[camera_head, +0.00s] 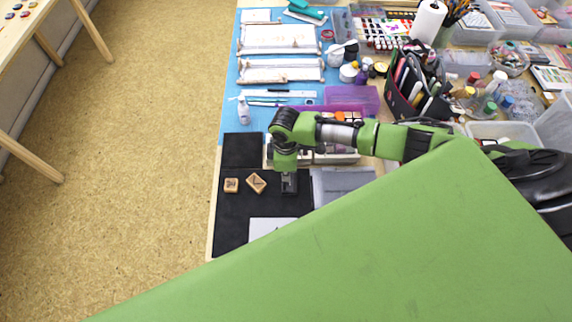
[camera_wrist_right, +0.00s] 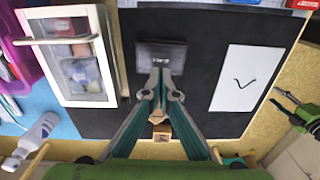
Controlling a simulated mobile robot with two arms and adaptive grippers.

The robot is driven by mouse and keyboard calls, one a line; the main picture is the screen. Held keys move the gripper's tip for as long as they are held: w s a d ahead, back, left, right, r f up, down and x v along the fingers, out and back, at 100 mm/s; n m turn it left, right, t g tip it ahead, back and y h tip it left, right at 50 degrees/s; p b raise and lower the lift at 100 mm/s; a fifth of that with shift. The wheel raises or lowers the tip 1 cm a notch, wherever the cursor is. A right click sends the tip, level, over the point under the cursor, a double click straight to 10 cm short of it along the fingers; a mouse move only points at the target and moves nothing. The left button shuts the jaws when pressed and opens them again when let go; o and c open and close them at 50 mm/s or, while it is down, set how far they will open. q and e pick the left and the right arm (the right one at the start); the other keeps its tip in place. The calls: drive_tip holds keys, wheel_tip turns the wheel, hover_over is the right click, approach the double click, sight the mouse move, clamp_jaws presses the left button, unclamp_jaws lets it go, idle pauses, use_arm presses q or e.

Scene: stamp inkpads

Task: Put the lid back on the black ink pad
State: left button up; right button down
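A dark, flat rectangular piece (camera_wrist_right: 176,48), the black ink pad or its lid, is on the black mat in the right wrist view. In the head view a dark block (camera_head: 289,188) shows under my right gripper (camera_head: 288,176). In the right wrist view the fingers of my right gripper (camera_wrist_right: 160,72) are nearly together, with their tips over the near edge of the dark piece. I cannot tell whether they touch it, nor separate the pad from the lid.
Wooden stamps (camera_head: 256,182) lie left of the gripper on the black mat (camera_head: 232,215). White paper (camera_wrist_right: 245,78) with a check mark lies beside the dark piece. A tray with a white rim (camera_wrist_right: 110,60) is on the other side. My large green body part blocks the lower right head view.

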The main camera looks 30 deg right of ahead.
drive_tip(key=shift+f+b, duration=0.75)
drive_tip(key=shift+f, duration=0.45)
wheel_tip(320, 180, up, 5)
drive_tip(key=p, duration=0.5)
drive_tip(key=shift+r, duration=1.05)
